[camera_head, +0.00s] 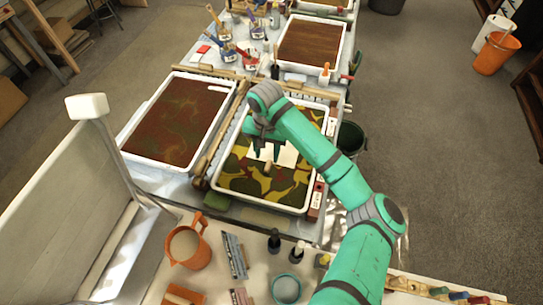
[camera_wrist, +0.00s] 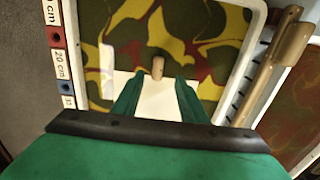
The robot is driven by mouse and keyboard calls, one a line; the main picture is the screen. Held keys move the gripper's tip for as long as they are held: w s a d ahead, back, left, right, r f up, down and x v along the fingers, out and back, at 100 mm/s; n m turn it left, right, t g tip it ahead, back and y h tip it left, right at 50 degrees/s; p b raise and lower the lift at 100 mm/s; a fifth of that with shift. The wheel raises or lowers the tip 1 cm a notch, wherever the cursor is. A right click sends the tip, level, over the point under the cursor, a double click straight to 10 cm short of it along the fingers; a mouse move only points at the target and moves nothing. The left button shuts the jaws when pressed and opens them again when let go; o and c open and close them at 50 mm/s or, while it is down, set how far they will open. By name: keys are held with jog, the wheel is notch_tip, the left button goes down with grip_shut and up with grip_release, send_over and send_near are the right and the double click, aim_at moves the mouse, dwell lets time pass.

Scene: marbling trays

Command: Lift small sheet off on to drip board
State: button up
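The small white sheet (camera_head: 288,156) lies in the middle tray (camera_head: 256,203), over a camouflage-like pattern of yellow, green, dark and red. It also shows in the wrist view (camera_wrist: 155,104). A small wooden knob (camera_wrist: 157,68) stands at its far edge. My gripper (camera_head: 267,155) is over the sheet. In the wrist view its two green fingers (camera_wrist: 160,78) are apart, with white sheet visible between them and the knob just beyond their tips. Whether the fingertips touch the sheet cannot be told. A large pale slanted board (camera_head: 60,205), apparently the drip board, stands at left.
A second tray (camera_head: 176,118) with red-brown pattern sits left, another (camera_head: 310,42) behind. Wooden rods (camera_head: 220,130) lie between trays. An orange jug (camera_head: 187,245), dark bottles and a teal-rimmed cup (camera_head: 286,289) stand on the near bench. A dark bucket (camera_head: 351,139) is at right.

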aim_at(268, 166)
jog(key=shift+s+d+f, duration=0.1)
jog(key=shift+s+f, duration=0.05)
jog(key=shift+f, duration=0.35)
jog(key=shift+s+f, duration=0.1)
jog(key=shift+f, duration=2.3)
jog(key=shift+c, duration=0.6)
grip_shut()
